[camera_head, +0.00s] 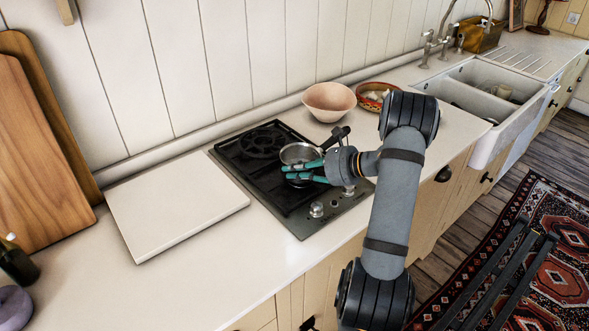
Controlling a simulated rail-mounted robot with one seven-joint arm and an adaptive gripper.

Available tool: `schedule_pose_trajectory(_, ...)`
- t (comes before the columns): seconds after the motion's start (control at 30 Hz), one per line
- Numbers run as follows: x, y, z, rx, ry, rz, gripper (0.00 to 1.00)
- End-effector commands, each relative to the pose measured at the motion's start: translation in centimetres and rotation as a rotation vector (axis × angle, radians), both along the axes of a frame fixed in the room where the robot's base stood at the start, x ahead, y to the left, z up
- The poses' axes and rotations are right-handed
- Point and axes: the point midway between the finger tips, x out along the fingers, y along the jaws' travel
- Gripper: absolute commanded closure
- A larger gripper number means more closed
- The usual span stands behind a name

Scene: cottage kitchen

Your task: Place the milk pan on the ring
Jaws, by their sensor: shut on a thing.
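The milk pan (300,152) is a small steel pan with a dark handle (338,133) pointing up and right. It is at the right part of the black two-ring hob (238,179), over or on the front ring, which is mostly hidden beneath it. The rear ring (262,141) shows bare at the back left. My gripper (290,172) has teal fingers and reaches in from the right, at the pan's near side. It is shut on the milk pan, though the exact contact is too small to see. I cannot tell whether the pan's base touches the ring.
A pink bowl (329,99) and a red patterned dish (374,95) stand behind the hob to the right. A pale board (176,209) lies left of the hob. Control knobs (317,209) sit at the hob's front edge. A white sink (487,97) is farther right.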

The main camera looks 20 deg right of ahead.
Motion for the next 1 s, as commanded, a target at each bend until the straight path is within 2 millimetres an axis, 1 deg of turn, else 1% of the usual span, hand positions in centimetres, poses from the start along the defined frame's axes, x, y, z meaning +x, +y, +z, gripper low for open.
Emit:
schedule_pose_trajectory(0.27, 0.04, -0.02, -0.16, -0.002, -0.002, 0.000, 1.00)
schedule_pose_trajectory(0.3, 0.00, -0.01, -0.14, -0.001, 0.000, 0.000, 0.86)
schedule_pose_trajectory(0.6, 0.00, -0.01, -0.12, -0.001, 0.000, 0.000, 0.68)
schedule_pose_trajectory(0.9, 0.00, -0.01, 0.08, -0.001, 0.000, 0.000, 0.68)
schedule_pose_trajectory(1.0, -0.52, -0.59, 0.27, -0.002, -0.001, -0.002, 0.68)
